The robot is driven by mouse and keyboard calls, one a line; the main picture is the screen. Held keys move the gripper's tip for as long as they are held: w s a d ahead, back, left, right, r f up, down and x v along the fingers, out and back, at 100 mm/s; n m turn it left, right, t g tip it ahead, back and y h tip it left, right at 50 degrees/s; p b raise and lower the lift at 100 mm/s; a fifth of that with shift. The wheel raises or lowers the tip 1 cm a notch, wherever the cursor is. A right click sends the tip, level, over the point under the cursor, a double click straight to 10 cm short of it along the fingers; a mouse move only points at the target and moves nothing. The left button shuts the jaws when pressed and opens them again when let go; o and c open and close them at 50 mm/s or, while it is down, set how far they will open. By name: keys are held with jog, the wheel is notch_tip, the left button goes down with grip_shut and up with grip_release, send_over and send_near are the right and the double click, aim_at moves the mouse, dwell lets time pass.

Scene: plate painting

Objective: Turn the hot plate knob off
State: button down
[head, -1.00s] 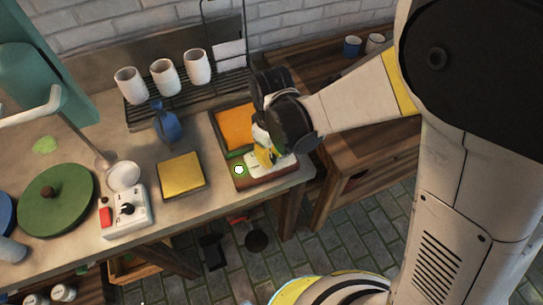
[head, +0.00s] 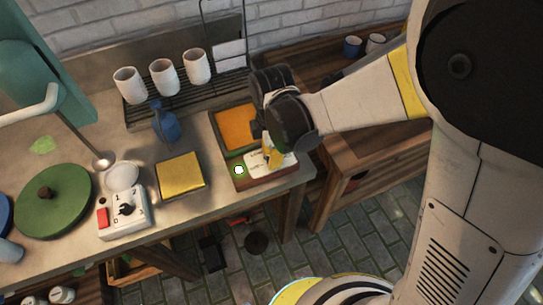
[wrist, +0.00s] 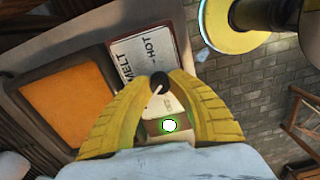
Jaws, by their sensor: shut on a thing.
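The hot plate has an orange square heating surface (head: 236,127) and a white label panel (head: 282,165) at its front. In the wrist view the orange surface (wrist: 68,102) is at left, and the panel (wrist: 140,50) reads "MELT" and "HOT". A black round knob (wrist: 160,79) sits between the tips of my yellow-fingered gripper (wrist: 161,84), which is shut on it. A thin pale pointer line shows below the knob. In the head view my gripper (head: 270,158) is over the panel and hides the knob. A white dot ringed in green (head: 239,169) shows at the front left corner.
A yellow block (head: 180,176) lies left of the hot plate, with a blue bottle (head: 166,123) behind it. White cups (head: 164,77) stand on a black rack at the back. A white control box (head: 124,212) and green disc (head: 53,201) are farther left.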

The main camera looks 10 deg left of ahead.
jog(key=n, duration=0.5)
jog(key=shift+n, duration=2.4)
jog(key=c, duration=1.2)
grip_release()
notch_tip(320, 180, up, 12)
